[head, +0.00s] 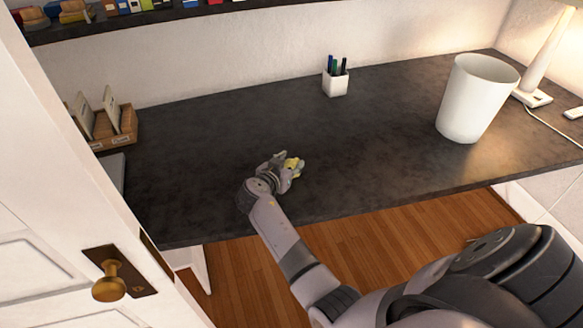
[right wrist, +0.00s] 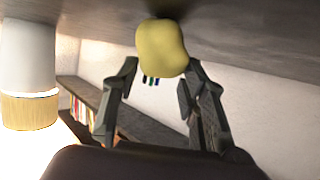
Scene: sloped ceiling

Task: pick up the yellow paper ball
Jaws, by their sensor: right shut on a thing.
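The yellow paper ball (head: 293,163) is at my right gripper (head: 286,169), above the dark desk near its front edge, in the head view. In the right wrist view the ball (right wrist: 162,48) sits at the fingertips of my right gripper (right wrist: 158,75), which is shut on it. The fingers partly hide the ball in the head view. I cannot tell whether the ball touches the desk. My left gripper is in neither view.
The dark desk (head: 210,140) has free room around the gripper. A white pen cup (head: 335,84) stands at the back, a white bin (head: 473,100) and a lamp (head: 545,55) at the right. A wooden file holder (head: 124,133) is at the left, beyond a white door (head: 40,190).

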